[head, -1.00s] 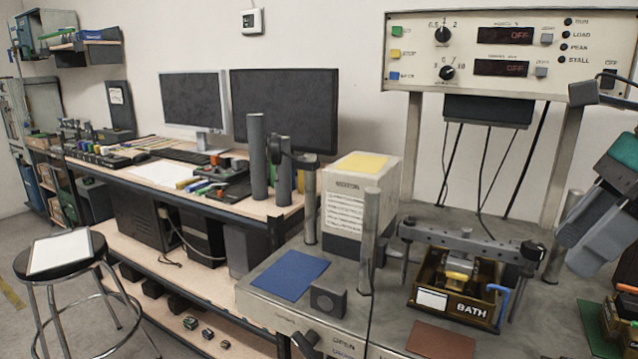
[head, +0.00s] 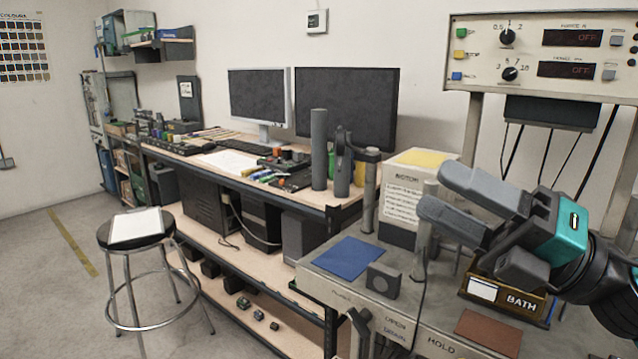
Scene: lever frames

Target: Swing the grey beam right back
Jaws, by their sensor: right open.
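My right gripper (head: 434,192) comes in from the right, open, with its two grey fingers pointing left and nothing seen between them. It hangs in front of the bench above the brown BATH tray (head: 522,302). The grey beam lies behind it; the gripper and arm hide nearly all of it, so I cannot tell how it is turned or whether the gripper touches it. In the earlier frame the beam spans over the BATH tray. My left gripper is not in view.
A white box with a yellow top (head: 405,190) stands behind. A brown pad (head: 489,332) lies at the front. A stool (head: 136,232) stands on the floor at left.

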